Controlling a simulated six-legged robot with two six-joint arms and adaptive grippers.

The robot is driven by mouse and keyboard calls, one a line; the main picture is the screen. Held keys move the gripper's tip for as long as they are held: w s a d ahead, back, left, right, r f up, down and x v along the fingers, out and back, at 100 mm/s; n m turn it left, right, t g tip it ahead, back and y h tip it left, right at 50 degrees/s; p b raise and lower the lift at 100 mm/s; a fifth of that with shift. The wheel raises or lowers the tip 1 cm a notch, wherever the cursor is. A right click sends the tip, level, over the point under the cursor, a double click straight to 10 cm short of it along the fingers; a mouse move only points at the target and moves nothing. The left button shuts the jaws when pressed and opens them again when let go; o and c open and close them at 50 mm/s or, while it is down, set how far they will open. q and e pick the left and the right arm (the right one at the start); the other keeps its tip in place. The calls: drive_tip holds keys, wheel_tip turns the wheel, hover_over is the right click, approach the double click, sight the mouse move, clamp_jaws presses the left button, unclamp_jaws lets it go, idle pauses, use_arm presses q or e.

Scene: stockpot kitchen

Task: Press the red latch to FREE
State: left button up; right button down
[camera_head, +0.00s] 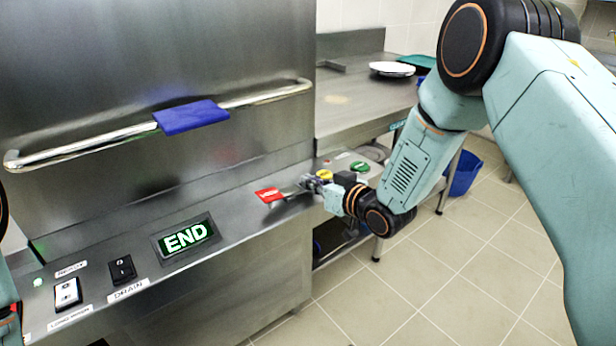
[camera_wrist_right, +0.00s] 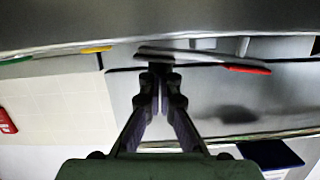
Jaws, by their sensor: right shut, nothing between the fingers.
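The red latch (camera_head: 269,195) is a flat red tab on a metal lever, on the sloped steel panel of the machine. It also shows in the wrist view as a red tip (camera_wrist_right: 248,69) at the right end of a grey bar. My right gripper (camera_head: 307,184) is shut and empty at the right end of the lever, away from the red tab. In the wrist view its closed fingertips (camera_wrist_right: 158,72) lie just by the bar; I cannot tell whether they touch it. The latch's lettering is too small to read. My left gripper is not in view.
A lit END display (camera_head: 186,237) and rocker switches (camera_head: 122,270) sit on the panel to the left. A yellow button (camera_head: 325,175) and a green button (camera_head: 359,167) are by my right gripper. A bar handle (camera_head: 80,147) with a blue grip (camera_head: 191,117) crosses above the panel.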

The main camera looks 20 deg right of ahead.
drive_tip(key=shift+r, duration=0.1)
drive_tip(key=shift+w+r+p, duration=0.1)
drive_tip(key=shift+r+p, duration=0.5)
drive_tip(key=shift+r, duration=0.05)
drive_tip(key=r+p, duration=0.2)
drive_tip(key=r, duration=0.1)
drive_tip(key=shift+d+r, duration=0.1)
drive_tip(key=shift+d, duration=0.25)
drive_tip(key=p+v, duration=0.2)
drive_tip(key=v, duration=0.8)
drive_tip(key=shift+f, duration=0.35)
drive_tip(key=shift+d+f, duration=0.1)
